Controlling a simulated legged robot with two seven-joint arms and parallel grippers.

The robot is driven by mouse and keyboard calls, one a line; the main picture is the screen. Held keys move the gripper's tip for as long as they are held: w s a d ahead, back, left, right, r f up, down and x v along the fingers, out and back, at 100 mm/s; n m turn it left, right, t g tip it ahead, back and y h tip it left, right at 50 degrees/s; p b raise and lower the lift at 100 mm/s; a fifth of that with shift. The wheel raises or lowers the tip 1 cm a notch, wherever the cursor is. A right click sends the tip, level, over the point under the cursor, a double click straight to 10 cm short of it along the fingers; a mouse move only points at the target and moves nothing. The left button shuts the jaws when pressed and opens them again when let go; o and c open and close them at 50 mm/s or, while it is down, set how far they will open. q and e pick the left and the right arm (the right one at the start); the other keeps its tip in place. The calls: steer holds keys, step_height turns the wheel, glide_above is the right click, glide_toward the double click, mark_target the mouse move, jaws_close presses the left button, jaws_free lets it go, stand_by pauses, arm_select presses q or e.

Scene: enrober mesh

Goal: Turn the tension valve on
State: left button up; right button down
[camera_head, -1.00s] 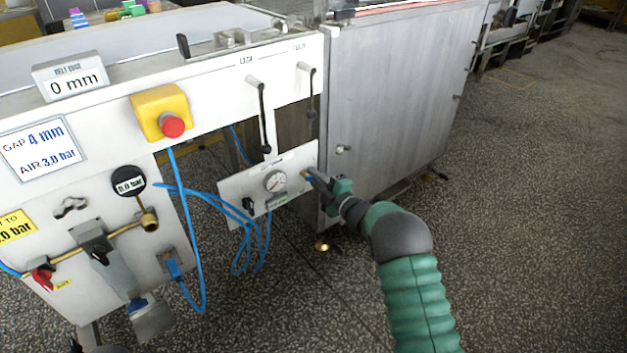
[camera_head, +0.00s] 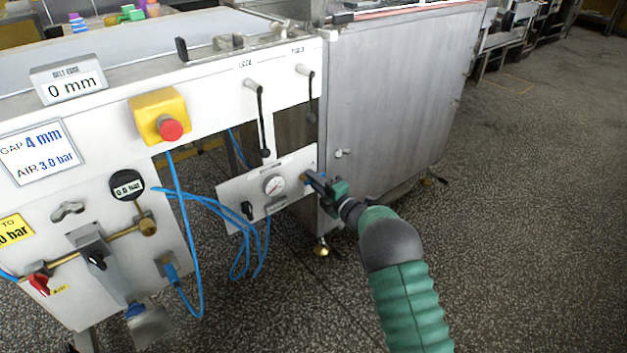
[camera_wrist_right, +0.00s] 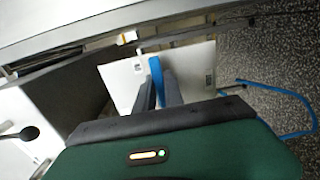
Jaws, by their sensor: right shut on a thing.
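My right gripper (camera_head: 314,181) is at the panel's right end, shut on a small blue valve handle. In the right wrist view the blue handle (camera_wrist_right: 156,70) stands between the two dark fingers of the gripper (camera_wrist_right: 159,82), in front of the white panel (camera_wrist_right: 122,82). The fingers hide part of the handle, and the gauge needle is too small to read. My left gripper is not in view.
Blue hoses (camera_head: 205,200) loop left of the panel. Two black levers (camera_head: 262,125) hang above it. A steel cabinet (camera_head: 395,105) stands close on the right. A red emergency button (camera_head: 171,130) and a 0.0 bar display (camera_head: 127,187) are left. The floor at right is clear.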

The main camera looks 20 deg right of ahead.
steer(key=shift+s+a+f, duration=0.1)
steer(key=shift+a+f, duration=0.05)
steer(key=shift+f, duration=0.25)
steer(key=c, duration=1.4)
jaws_free()
steer(key=shift+c, duration=0.2)
steer(key=shift+r, duration=0.2)
steer(key=shift+r, duration=0.1)
steer(key=p+v, duration=0.7)
steer(key=v, duration=1)
